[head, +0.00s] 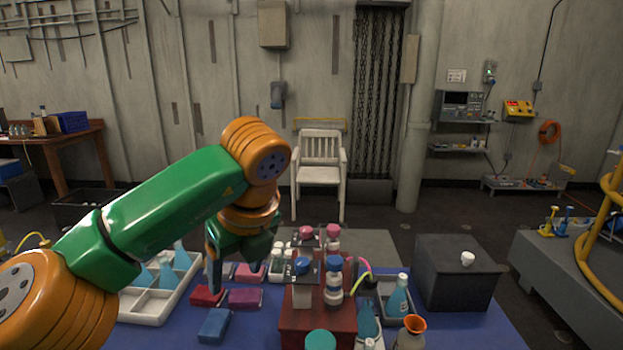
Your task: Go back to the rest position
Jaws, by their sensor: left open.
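My left gripper (228,278) hangs from the green and orange left arm, fingers pointing down over the left middle of the blue table (468,328). It is open, and I see nothing held in it. Below and beside it lie a red block (207,296), a magenta block (245,298) and a blue block (214,325). A white divided tray (148,308) with light blue flasks stands to its left. My right gripper is not in view.
A red-brown stand (318,325) with capped bottles is at the table's middle. Bottles, including one with an orange top (414,324), stand to its right. A black box (457,280) bears a small white object (467,258). A white chair (320,165) stands beyond on open floor.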

